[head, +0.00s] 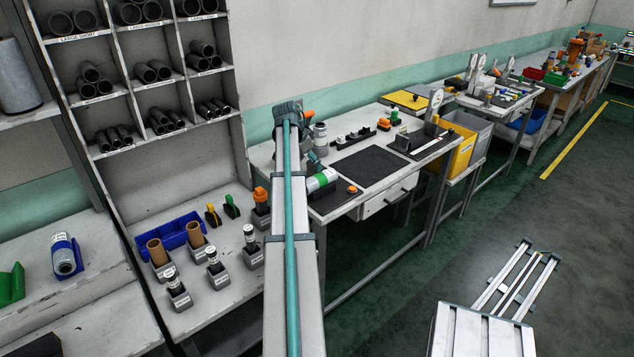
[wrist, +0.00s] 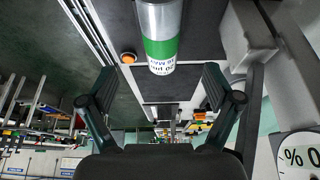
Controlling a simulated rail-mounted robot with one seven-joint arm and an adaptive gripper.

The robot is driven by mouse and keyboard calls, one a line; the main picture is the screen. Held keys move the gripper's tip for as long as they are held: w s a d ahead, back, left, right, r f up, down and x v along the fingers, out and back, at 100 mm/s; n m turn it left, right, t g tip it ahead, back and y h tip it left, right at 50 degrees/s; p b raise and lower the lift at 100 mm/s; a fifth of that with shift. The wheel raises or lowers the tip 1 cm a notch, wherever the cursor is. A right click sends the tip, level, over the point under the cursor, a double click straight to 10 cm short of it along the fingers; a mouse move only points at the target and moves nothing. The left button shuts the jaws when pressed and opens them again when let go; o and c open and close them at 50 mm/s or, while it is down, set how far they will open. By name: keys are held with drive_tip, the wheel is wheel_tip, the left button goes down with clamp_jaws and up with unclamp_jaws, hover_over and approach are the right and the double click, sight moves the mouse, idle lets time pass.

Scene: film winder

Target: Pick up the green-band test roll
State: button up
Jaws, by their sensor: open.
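The green-band test roll (head: 322,180) is a pale cylinder with a green band and a printed label. In the head view it lies at the near left of the workbench, partly hidden by my arm. In the wrist view the roll (wrist: 160,35) is at the top centre, cut off by the frame edge. My gripper (wrist: 158,88) is open, its two dark fingers wide apart with nothing between them. The roll's labelled end appears just above the gap, lined up with its middle. In the head view the gripper is largely hidden behind the arm, close to the roll.
A dark mat (head: 370,168) lies on the workbench (head: 330,211) right of the roll. An orange button (wrist: 128,58) is beside the roll. A white roll marked "% 0" (wrist: 300,157) stands at the lower right of the wrist view. A side table (head: 222,297) holds several small rolls in stands.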

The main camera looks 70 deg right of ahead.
sight(317, 175)
drive_tip(key=p+x, duration=0.1)
drive_tip(key=x, duration=0.3)
drive_tip(key=shift+d+f, duration=0.1)
drive_tip(key=shift+f, duration=0.2)
drive_tip(key=p+x, duration=0.1)
drive_tip(key=x, duration=0.1)
drive_tip(key=p+x, duration=0.1)
drive_tip(key=x, duration=0.1)
drive_tip(key=shift+d+r+p, duration=0.1)
drive_tip(key=shift+d+p, duration=0.15)
drive_tip(key=shift+p, duration=0.05)
drive_tip(key=shift+s+d+f, duration=0.15)
drive_tip(key=shift+f, duration=0.4)
drive_tip(key=c, duration=1.5)
drive_tip(key=shift+o, duration=0.2)
drive_tip(key=shift+r, duration=0.15)
